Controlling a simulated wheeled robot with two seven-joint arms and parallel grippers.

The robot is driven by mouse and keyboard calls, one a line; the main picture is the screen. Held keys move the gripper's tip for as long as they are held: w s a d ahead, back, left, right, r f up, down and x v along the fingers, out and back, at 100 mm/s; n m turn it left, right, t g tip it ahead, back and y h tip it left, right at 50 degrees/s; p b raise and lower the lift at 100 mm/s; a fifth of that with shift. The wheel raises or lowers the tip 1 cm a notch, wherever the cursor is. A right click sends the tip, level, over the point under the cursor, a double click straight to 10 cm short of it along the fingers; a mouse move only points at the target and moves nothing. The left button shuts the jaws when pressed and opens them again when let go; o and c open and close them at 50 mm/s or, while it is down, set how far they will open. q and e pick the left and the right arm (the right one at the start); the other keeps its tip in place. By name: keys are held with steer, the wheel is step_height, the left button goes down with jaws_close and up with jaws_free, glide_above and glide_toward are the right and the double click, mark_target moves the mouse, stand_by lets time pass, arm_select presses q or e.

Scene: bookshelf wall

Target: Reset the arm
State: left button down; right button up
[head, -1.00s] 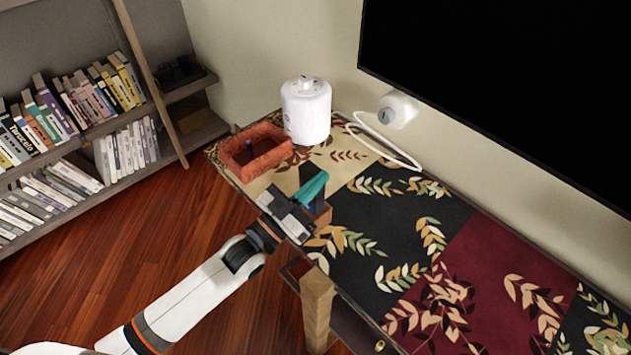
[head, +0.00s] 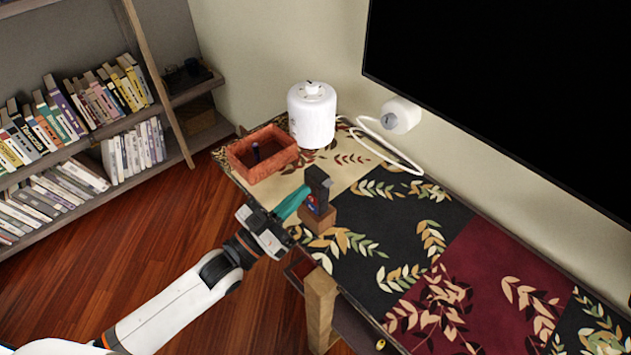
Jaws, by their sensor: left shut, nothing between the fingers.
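My left arm (head: 175,308) comes in from the lower left. My left gripper (head: 297,196), with teal fingers, is shut and empty at the table's near edge. Its fingers point up and to the right, just left of a dark upright object (head: 318,185) in the picture. That object stands on a small wooden block (head: 319,222) on the table. I cannot tell whether the fingers touch it. My right gripper is not in view.
The patterned table (head: 400,235) holds an orange-red box (head: 250,173) with a dark thing (head: 255,151) inside, and a white canister (head: 312,117). A white device (head: 400,115) with a cable is by the wall. A black screen (head: 510,90) hangs above. A bookshelf (head: 95,140) stands left.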

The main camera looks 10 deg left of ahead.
arm_select(q)
steer(key=s+a+f+n+g+y+p, duration=0.15)
steer(key=a+f+y, duration=0.25)
steer(key=f, duration=0.8)
steer(key=s+a+f+n+g+y, duration=0.2)
steer(key=s+a+f+y, duration=0.15)
steer(key=f, duration=0.75)
steer(key=s+a+f+n+g+y, duration=0.15)
steer(key=a+f+y, duration=0.3)
steer(key=f, duration=0.75)
steer(key=s+a+f+g+y+p, duration=0.15)
steer(key=s+f+g, duration=0.45)
steer(key=s+f, duration=0.75)
steer(key=s+f+g, duration=0.2)
steer(key=s, duration=0.7)
steer(key=s+d+f+g, duration=0.1)
steer(key=s+f+g, duration=0.1)
steer(key=s, duration=0.7)
steer(key=shift+f+n+g, duration=0.4)
steer(key=shift+g, duration=0.1)
